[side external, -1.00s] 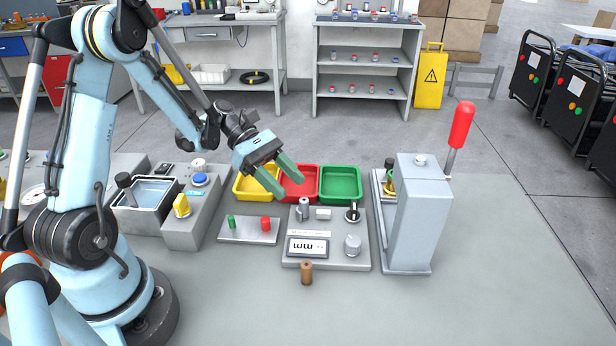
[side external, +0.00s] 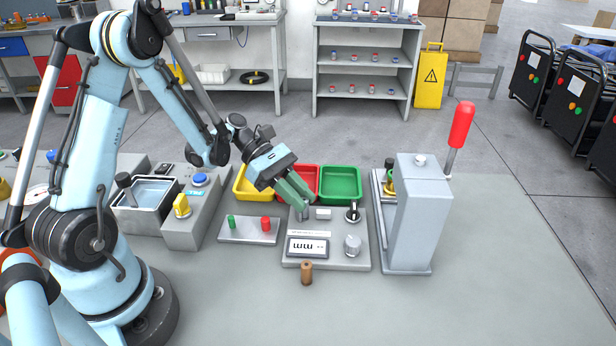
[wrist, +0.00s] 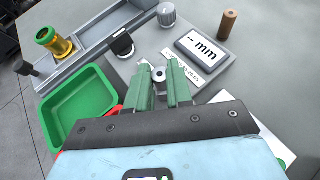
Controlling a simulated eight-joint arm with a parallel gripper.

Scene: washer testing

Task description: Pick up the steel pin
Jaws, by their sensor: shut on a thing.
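The steel pin (side external: 302,214) stands at the back left of the grey gauge block (side external: 350,262), partly hidden by my fingers. My gripper (side external: 301,202) reaches down to it from the upper left, with its green fingers close together. In the wrist view, my gripper (wrist: 160,80) is shut on the pin, whose round top (wrist: 158,72) shows between the fingertips. I cannot tell whether the pin's foot touches the block.
The gauge block carries a "-- mm" display (side external: 307,246) and knobs. Yellow (side external: 243,196), red (side external: 312,190) and green (side external: 341,184) trays stand behind it. A lever press (side external: 418,215) is at right, a brown cylinder (side external: 306,272) in front. The right table area is clear.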

